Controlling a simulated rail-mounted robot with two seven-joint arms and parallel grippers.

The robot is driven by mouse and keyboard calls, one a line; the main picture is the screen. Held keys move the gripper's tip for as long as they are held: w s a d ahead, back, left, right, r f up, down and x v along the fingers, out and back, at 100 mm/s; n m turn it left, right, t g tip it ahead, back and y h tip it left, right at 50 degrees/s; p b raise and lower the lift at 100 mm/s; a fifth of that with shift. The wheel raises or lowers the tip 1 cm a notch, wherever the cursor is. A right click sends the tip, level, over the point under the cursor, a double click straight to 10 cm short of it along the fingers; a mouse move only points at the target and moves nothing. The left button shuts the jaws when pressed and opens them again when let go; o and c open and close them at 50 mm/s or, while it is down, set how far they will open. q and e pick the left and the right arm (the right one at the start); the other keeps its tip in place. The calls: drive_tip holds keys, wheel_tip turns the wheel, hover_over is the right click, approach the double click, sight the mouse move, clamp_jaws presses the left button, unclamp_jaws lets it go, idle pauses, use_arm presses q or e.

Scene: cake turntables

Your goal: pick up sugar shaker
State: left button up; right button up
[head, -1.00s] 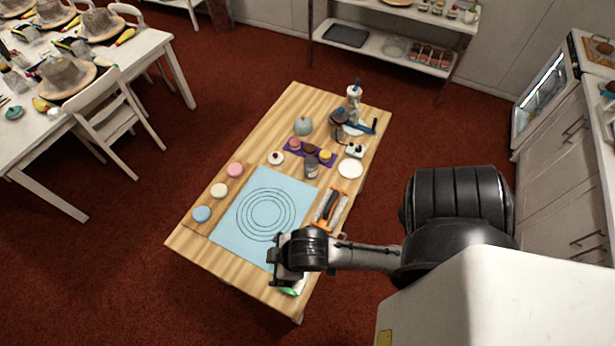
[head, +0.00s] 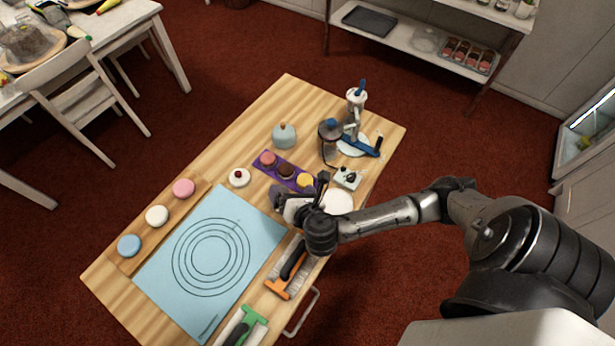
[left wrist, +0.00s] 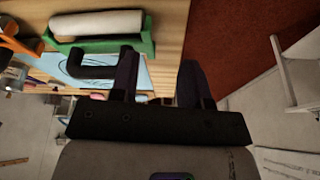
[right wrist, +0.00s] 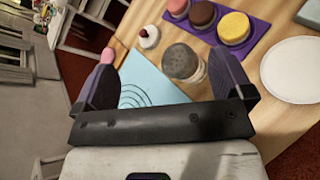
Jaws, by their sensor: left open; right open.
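The sugar shaker (right wrist: 182,62), a clear jar with a round grey lid, stands on the wooden table in the right wrist view. It appears between the open fingers of my right gripper (right wrist: 165,56), nearer the right finger, with nothing clamped. In the head view my right gripper (head: 301,190) is over the table beside the purple mat and hides the shaker.
The purple mat (right wrist: 262,32) with macarons and a white disc (right wrist: 293,70) lie close to the shaker. The blue mat (head: 212,255) is flat.

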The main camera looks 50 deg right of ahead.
wheel_tip(320, 180, down, 8)
drive_tip(key=a+n+b, duration=0.2)
drive_tip(key=n, duration=0.4)
drive_tip(key=shift+t, duration=0.3)
drive_tip(key=shift+b+x, duration=0.55)
drive_tip(key=shift+x, duration=3.4)
use_arm(q)
drive_tip(key=a+f, duration=0.2)
drive_tip(key=f, duration=0.1)
drive_tip(key=shift+s, duration=0.1)
use_arm(e)
drive_tip(key=shift+r, duration=0.1)
drive_tip(key=c, duration=1.1)
drive_tip(key=shift+c, duration=0.2)
